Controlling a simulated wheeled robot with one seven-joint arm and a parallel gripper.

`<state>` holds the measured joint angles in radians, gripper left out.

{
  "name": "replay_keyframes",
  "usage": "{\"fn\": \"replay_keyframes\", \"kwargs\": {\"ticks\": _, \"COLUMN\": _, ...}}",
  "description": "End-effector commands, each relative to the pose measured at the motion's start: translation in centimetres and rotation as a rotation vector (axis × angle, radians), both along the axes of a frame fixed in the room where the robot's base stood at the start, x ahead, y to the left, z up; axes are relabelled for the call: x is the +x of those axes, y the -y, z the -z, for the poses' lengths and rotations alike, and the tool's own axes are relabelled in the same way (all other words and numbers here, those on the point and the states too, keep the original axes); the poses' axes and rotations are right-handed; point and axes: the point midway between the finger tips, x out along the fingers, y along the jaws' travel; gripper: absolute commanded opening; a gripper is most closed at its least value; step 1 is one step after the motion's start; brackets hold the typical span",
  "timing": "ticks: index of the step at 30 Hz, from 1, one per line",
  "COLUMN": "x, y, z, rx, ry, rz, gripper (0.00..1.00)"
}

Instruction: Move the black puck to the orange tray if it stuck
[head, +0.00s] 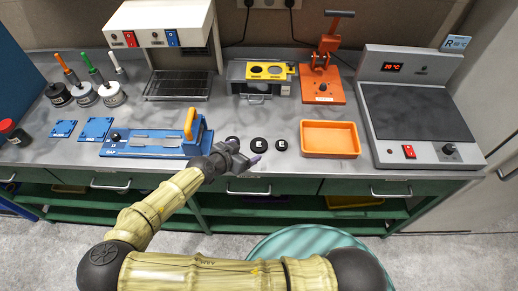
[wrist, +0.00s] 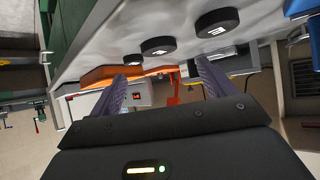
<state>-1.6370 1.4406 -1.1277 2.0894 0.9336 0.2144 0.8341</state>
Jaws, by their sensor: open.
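Three black pucks with white marks lie in a row near the front edge of the counter. In the head view they are the left puck (head: 232,140), partly hidden by my gripper, the middle puck (head: 258,145) and the right puck (head: 281,145). The wrist view shows three pucks, the nearest (wrist: 217,22) largest. The orange tray (head: 330,154) sits right of the pucks and looks empty; it also shows in the wrist view (wrist: 92,80). My gripper (head: 247,154) is open and empty at the counter's front edge, beside the pucks. In the wrist view, the space between its fingers (wrist: 160,82) is empty.
A blue fixture with an orange handle (head: 150,142) stands left of my gripper. An orange lever press (head: 322,85) and a yellow-topped unit (head: 264,72) stand behind. A hot plate (head: 414,110) is on the right. Grey counter (head: 265,121) is free behind the pucks.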

Motion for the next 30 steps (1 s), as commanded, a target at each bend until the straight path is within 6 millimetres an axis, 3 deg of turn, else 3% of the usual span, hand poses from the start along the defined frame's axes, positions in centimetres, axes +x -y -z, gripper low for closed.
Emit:
{"fn": "replay_keyframes", "kwargs": {"ticks": 4, "x": 1.4, "y": 1.0, "z": 1.5, "rx": 0.003, "ry": -0.001, "rz": 0.001, "gripper": 0.82}}
{"fn": "replay_keyframes", "kwargs": {"ticks": 17, "x": 1.9, "y": 1.4, "z": 1.6, "rx": 0.001, "ry": 0.0, "rz": 0.001, "gripper": 0.82}}
{"fn": "replay_keyframes", "kwargs": {"ticks": 30, "x": 5.1, "y": 3.8, "z": 4.5, "rx": 0.002, "ry": 0.0, "rz": 0.001, "gripper": 0.82}}
